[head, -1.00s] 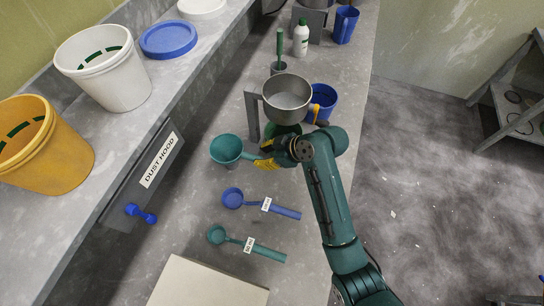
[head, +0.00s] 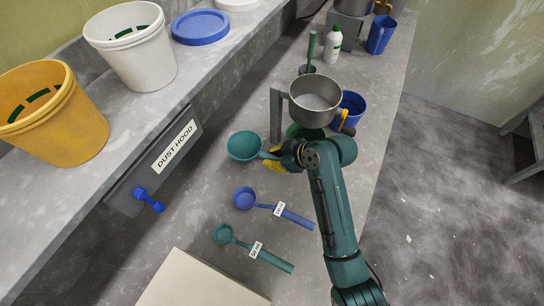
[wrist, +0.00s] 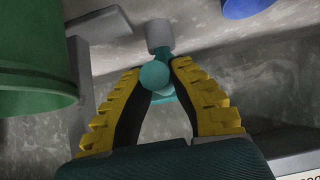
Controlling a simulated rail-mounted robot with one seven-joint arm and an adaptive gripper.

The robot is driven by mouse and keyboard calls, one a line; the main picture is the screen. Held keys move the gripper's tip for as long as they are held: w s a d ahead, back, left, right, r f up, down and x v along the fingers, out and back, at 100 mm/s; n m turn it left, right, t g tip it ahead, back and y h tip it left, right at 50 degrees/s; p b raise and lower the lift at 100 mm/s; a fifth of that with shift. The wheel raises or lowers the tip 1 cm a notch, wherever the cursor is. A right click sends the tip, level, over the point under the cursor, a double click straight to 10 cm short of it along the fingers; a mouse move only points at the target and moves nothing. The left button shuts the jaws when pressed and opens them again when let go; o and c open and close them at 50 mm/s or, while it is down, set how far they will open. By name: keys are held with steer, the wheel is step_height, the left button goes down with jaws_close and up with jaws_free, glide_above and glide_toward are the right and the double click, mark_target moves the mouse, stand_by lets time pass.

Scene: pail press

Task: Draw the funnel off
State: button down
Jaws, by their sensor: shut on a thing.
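A wide teal bowl-shaped piece (head: 243,146), which I take for the funnel, is at the left of my gripper (head: 273,160) in the head view. A short teal stem runs from it to the yellow fingers. In the wrist view, my gripper (wrist: 157,80) is shut on a teal part with a round knob (wrist: 155,75); a grey cylinder (wrist: 159,35) shows just beyond. The bowl's underside is hidden. A metal pan (head: 315,100) on a grey stand (head: 276,115) is just behind my gripper, above a partly hidden green vessel (head: 303,132).
A blue jug (head: 349,108) stands right of the pan. A blue ladle (head: 245,198) and a teal ladle (head: 223,234) lie in front. A pale board (head: 205,285) is at the near edge. The left shelf holds a yellow pail (head: 55,120) and a white pail (head: 135,50).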

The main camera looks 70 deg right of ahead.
steer(key=shift+r+p, duration=0.45)
steer(key=shift+r, duration=0.1)
step_height(320, 180, up, 7)
steer(key=p, duration=0.6)
steer(key=shift+r+p, duration=0.1)
steer(key=shift+p, duration=0.3)
